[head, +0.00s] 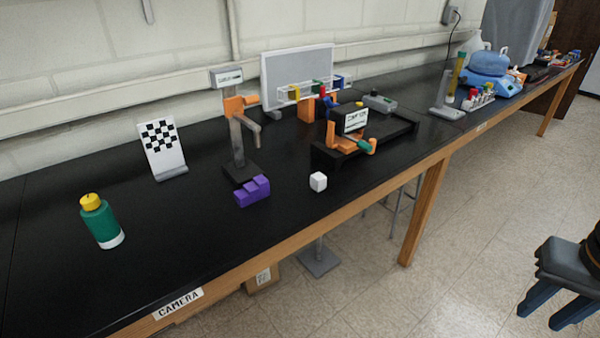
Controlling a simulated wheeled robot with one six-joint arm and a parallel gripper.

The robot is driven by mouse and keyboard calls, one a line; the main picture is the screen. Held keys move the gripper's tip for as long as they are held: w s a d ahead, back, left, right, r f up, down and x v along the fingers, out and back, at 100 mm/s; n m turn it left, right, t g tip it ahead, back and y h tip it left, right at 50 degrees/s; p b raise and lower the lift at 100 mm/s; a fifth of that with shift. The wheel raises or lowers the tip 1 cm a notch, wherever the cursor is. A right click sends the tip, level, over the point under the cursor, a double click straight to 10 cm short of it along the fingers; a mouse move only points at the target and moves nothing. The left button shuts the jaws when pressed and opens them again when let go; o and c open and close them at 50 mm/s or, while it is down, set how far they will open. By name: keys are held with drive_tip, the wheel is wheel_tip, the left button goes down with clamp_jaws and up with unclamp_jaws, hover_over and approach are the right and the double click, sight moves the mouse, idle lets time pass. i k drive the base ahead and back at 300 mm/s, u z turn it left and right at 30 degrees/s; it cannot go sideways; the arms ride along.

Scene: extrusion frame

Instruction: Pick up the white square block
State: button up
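The white square block (318,182) sits on the black bench top (200,275), near its front edge. It stands right of a purple stepped block (252,191) and in front of a black tray-like stand (330,161). Nothing touches the block. My gripper (539,318) is at the lower right of the head view, over the floor area and well right of the bench. Its two blue fingers are apart with nothing between them. Part of my arm is cut off by the right edge.
A grey post with an orange clamp (236,105) stands behind the purple block. A green bottle (102,222) and a checkerboard panel (162,145) are at left. An orange device with a labelled box (355,120) stands behind and right of the block. The bench front beside the block is clear.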

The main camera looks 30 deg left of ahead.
sight(318, 180)
drive_tip(key=u, duration=0.7)
drive_tip(key=i, duration=0.75)
drive_tip(key=u, duration=1.3)
drive_tip(key=i, duration=0.3)
drive_tip(key=u, duration=0.2)
